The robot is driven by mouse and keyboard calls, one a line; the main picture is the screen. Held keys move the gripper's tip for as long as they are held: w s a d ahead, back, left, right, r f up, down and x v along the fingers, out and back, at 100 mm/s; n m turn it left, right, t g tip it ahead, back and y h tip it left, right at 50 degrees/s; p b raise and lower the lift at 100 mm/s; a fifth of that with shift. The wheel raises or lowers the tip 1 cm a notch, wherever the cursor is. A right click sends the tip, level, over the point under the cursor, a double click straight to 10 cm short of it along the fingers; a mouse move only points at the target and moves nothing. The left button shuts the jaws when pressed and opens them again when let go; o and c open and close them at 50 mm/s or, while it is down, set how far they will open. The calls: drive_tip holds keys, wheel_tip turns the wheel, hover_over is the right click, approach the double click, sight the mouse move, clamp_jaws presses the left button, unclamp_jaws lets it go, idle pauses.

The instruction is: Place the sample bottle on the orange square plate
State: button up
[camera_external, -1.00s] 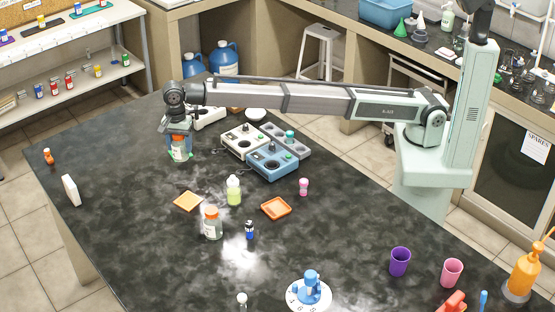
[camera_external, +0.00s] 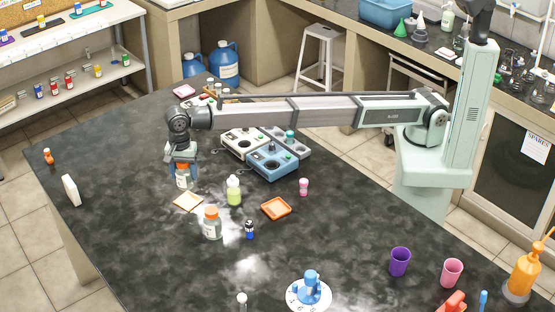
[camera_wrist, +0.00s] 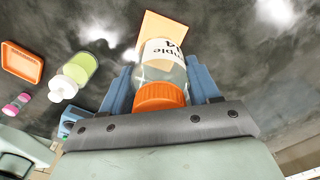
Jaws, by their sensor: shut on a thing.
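My gripper (camera_external: 183,180) is shut on the sample bottle (camera_wrist: 165,72), a clear bottle with an orange cap and a white label. Blue fingers flank it in the wrist view. The bottle also shows below my wrist in the external view (camera_external: 183,182), its upper part partly covered by the fingers. A flat orange square plate (camera_external: 188,203) lies just in front of the bottle; it also shows past the bottle's far end in the wrist view (camera_wrist: 165,24). The bottle looks to be above the bench; its exact height is unclear.
A raised-rim orange tray (camera_external: 276,209) lies to the right. A yellow-green bottle (camera_external: 234,192), another orange-capped bottle (camera_external: 212,226) and a small blue bottle (camera_external: 249,230) stand close by. Grey and blue devices (camera_external: 271,161) are behind. The bench's left side is mostly clear.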

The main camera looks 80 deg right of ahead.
sight(186, 187)
drive_tip(key=shift+f, duration=3.25)
drive_tip(key=o, duration=1.2)
drive_tip(key=shift+f, duration=0.15)
drive_tip(key=shift+c, duration=0.2)
wheel_tip(186, 187, up, 12)
drive_tip(key=shift+r, duration=0.2)
